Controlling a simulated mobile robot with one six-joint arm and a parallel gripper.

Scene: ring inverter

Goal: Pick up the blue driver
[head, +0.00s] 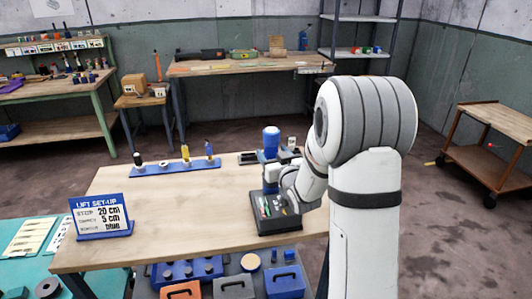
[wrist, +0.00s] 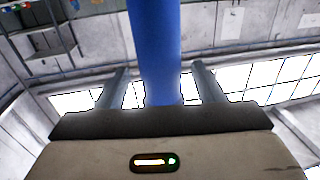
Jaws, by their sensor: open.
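The blue driver (head: 271,138) looks like a thick blue handle standing upright at the right part of the wooden bench. Its lower end is hidden behind my gripper. In the wrist view its blue shaft (wrist: 155,45) rises between the two fingers of my gripper (wrist: 157,85), with visible room on both sides. My gripper (head: 272,178) is open around or just beside the handle, and I cannot tell whether either finger touches it. My arm hides part of the area to the right.
A black tray (head: 262,226) with small items sits below my gripper. A blue rack (head: 165,168) holds several tools, one slim and blue-handled. A blue sign (head: 103,232) stands at the left. The bench middle (head: 195,205) is clear.

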